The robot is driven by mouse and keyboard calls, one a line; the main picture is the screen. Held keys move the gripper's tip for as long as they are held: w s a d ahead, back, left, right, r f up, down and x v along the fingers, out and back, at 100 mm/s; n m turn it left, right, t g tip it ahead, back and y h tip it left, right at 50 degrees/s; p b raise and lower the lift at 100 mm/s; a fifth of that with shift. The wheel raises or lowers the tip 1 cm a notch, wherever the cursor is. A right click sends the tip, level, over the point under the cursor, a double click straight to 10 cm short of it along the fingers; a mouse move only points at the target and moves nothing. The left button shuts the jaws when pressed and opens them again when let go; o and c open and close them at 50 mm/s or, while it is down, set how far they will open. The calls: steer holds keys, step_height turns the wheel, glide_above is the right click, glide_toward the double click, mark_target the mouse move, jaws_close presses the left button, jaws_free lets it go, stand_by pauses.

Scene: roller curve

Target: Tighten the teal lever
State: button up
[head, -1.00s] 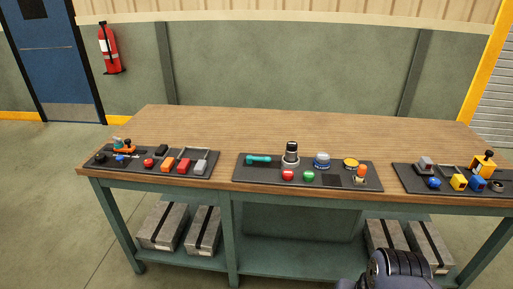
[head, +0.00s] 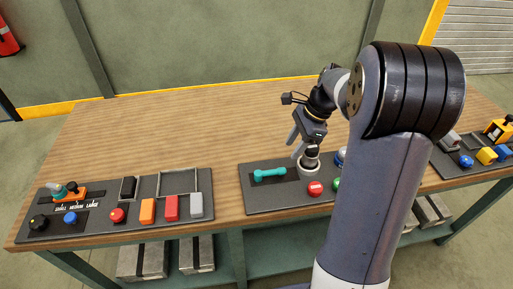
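The teal lever (head: 270,174) lies across the left part of the dark middle panel (head: 262,199), its length running left to right with a round knob at the left end.
My arm hides much of the middle panel's right side. A red button (head: 315,188) and a partly hidden green button (head: 336,184) sit near the lever. The left panel (head: 95,228) holds several buttons and blocks. The wooden bench top (head: 190,130) behind is clear.

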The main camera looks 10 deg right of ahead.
mark_target(275, 170)
steer(key=x, duration=1.1)
steer(key=shift+w+a+r+p, duration=0.1)
steer(key=shift+w+p, duration=0.25)
steer(key=shift+w, duration=0.05)
jaws_close()
